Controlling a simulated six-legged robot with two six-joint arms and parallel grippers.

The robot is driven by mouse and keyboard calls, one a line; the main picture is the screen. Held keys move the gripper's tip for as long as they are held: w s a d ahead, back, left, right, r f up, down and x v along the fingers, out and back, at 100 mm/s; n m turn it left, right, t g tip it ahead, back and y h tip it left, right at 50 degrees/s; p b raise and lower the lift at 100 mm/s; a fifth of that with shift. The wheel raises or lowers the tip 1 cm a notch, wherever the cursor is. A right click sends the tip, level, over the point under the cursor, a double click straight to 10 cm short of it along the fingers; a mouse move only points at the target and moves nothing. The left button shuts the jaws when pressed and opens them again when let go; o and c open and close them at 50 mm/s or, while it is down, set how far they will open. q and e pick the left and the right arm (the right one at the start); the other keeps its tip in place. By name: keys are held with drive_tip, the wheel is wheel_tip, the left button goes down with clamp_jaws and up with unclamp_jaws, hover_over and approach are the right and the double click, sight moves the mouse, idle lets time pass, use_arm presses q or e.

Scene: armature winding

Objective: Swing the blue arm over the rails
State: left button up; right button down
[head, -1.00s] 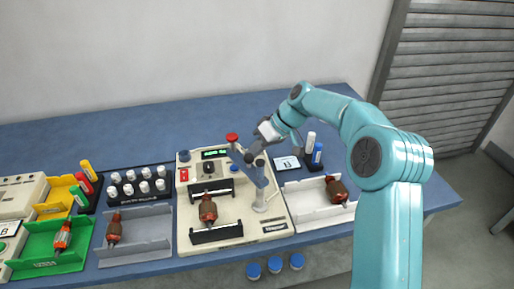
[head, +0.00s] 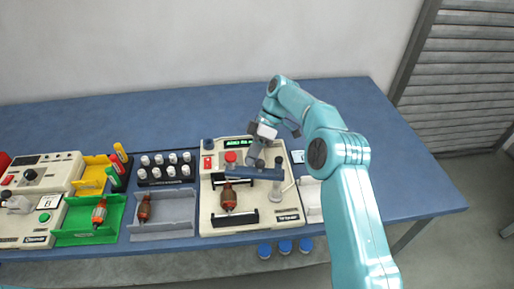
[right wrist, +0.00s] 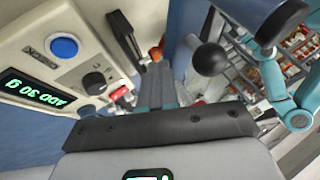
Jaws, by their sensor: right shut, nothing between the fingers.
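The winding machine (head: 211,224) has a blue arm (head: 262,174) on a grey post (head: 289,192) at its right side. The blue arm lies across the machine near the rear black rail (head: 216,179), with its red knob (head: 231,157) at the left end. A copper-brown armature (head: 228,197) lies between the rear rail and the front black rail (head: 235,221). My right gripper (head: 256,160) is shut and empty, just behind the blue arm; I cannot tell whether they touch. Its fingers (right wrist: 157,88) also show in the right wrist view. My left gripper is out of view.
A grey tray (head: 183,225) and a green tray (head: 73,225) each hold an armature. A black rack of white-capped bottles (head: 167,181) stands behind. A white tray (head: 309,207) is partly hidden by my right arm. Table is clear at the back.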

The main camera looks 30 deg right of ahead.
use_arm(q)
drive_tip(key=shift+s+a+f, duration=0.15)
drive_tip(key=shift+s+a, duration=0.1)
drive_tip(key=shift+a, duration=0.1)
use_arm(e)
drive_tip(key=shift+s+a, duration=0.6)
drive_tip(key=shift+a, duration=0.3)
drive_tip(key=shift+s, duration=0.1)
